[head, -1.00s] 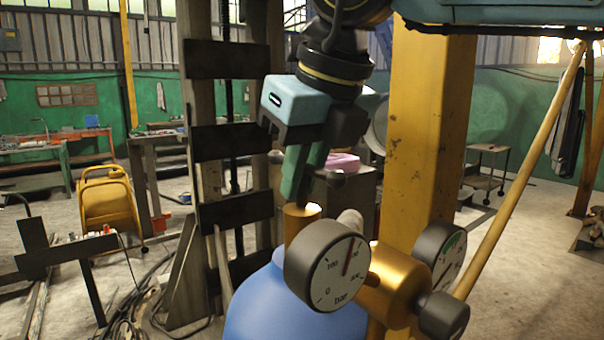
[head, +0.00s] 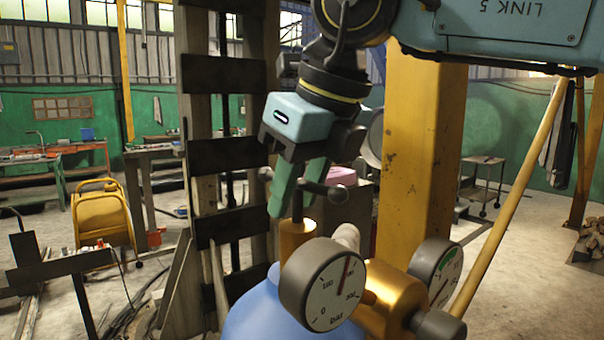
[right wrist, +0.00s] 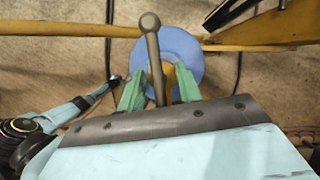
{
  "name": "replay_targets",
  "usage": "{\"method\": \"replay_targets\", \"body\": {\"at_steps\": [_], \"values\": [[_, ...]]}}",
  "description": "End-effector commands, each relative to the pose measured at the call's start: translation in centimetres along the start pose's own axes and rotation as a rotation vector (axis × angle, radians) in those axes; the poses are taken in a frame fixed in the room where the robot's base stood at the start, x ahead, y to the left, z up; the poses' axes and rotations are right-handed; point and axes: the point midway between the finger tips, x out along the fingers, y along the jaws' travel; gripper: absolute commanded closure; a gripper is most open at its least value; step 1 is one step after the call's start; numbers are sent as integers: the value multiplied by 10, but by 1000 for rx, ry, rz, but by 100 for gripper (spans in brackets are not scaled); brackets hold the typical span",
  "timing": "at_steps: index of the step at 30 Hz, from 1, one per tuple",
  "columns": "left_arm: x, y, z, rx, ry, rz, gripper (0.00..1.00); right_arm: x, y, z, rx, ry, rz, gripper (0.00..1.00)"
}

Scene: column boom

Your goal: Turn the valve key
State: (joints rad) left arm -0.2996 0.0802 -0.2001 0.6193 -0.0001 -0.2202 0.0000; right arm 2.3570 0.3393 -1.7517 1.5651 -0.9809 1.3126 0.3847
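The valve key is a dark T-shaped handle (head: 338,193) with a ball on its end. Its thin stem goes down into a gold fitting (head: 297,236) above a blue cylinder (head: 262,312). My right gripper (head: 294,212) has green fingers pointing down, spread to either side of the key. In the right wrist view the key's bar (right wrist: 152,45) runs between the two fingers (right wrist: 158,98), with a gap visible on both sides. The gripper is open and not clamped on the key. My left gripper is not seen in the head view.
A pressure gauge (head: 322,285) and a second gauge (head: 436,270) sit on a brass regulator just in front of the key. A yellow post (head: 415,150) stands close on the right. A dark slatted frame (head: 225,155) rises behind on the left.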

Motion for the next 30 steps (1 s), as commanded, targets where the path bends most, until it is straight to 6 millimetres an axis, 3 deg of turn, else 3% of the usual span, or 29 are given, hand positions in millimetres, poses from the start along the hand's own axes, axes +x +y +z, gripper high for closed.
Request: {"method": "replay_targets", "body": {"at_steps": [8, 21, 30], "values": [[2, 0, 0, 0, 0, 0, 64, -16, 0, 1, 1, -4, 0, 65], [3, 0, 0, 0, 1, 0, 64, -109, 0, 1, 0, -4, 1, 65], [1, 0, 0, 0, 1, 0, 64, -134, 0, 0, 0, 0, 0, 65]]}}
